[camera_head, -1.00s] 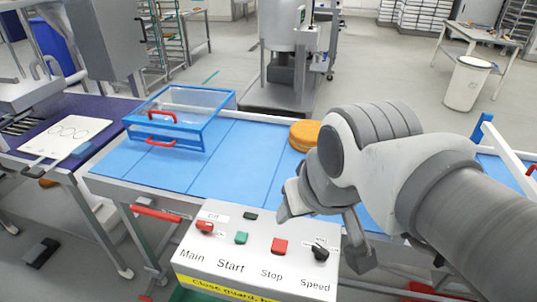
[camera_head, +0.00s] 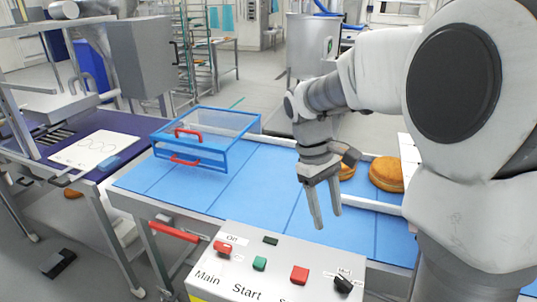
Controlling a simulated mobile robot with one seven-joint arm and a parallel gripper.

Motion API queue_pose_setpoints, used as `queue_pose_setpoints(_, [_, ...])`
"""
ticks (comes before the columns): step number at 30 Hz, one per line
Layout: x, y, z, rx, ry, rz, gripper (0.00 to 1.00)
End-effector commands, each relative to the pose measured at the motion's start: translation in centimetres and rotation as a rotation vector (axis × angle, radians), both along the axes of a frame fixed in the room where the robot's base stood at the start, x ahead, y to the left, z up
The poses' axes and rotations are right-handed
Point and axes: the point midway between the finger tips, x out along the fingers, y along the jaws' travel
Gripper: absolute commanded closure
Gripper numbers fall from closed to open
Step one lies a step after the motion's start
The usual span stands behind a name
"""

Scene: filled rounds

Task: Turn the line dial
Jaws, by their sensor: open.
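A light control panel (camera_head: 262,272) stands in front of the blue conveyor. It has a red knob (camera_head: 222,247) above "Main" and a black knob (camera_head: 343,284) at the right, cut off near the lower edge, with tiny lettering beside it. I see no label reading "line". My gripper (camera_head: 328,218) is open and empty, its fingers pointing down above the belt, behind the panel. It is apart from both knobs. The exact angle of the black knob is hard to read.
A green button (camera_head: 259,264) and a red button (camera_head: 299,275) sit between the knobs. A blue-framed guard with red handles (camera_head: 205,142) stands on the belt (camera_head: 240,195). Round orange-brown items (camera_head: 386,174) lie on the belt right of my gripper. A purple-topped table (camera_head: 60,150) is at left.

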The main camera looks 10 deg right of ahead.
Motion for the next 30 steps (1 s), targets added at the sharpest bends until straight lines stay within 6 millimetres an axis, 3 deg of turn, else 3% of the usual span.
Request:
queue_pose_setpoints(3, [1.4,-1.0,-2.0,0.017,0.079,0.032,0.45])
queue_pose_setpoints(12, [2.4,-2.2,-3.9,0.036,0.146,0.065,0.45])
queue_pose_setpoints(17, [1.7,-2.5,-5.7,0.036,0.149,0.066,0.45])
queue_pose_setpoints(30, [-1.5,-4.3,-14.5,0.038,0.15,0.066,0.45])
